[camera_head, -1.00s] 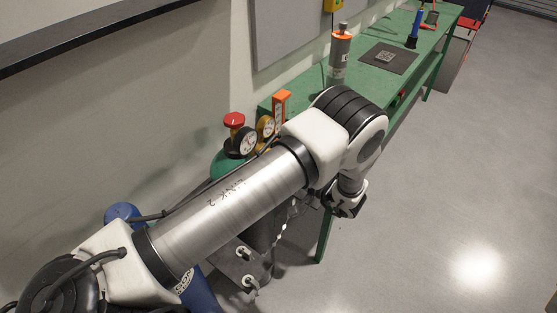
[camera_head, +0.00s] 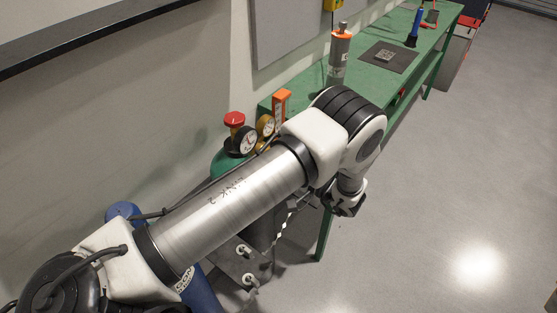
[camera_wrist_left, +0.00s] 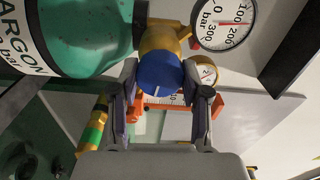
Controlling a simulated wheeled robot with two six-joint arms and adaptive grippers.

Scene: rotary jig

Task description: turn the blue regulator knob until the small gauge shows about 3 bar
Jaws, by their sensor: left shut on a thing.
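The blue regulator knob (camera_wrist_left: 160,70) is in the middle of the left wrist view, with a white line on its face. It sits on the brass regulator body (camera_wrist_left: 160,37). My left gripper (camera_wrist_left: 161,77) has one finger on each side of the knob and is shut on it. The small gauge (camera_wrist_left: 207,71) is right of the knob, partly covered by a finger; its reading is too small to tell. In the head view the gripper's hold is hidden behind my left arm. My right gripper is in neither view.
A larger bar gauge (camera_wrist_left: 223,22) is above the small one. The green argon cylinder (camera_wrist_left: 85,35) is at upper left in the wrist view. In the head view, a red valve handwheel (camera_head: 234,119) tops it, and a green bench (camera_head: 430,48) stands along the wall.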

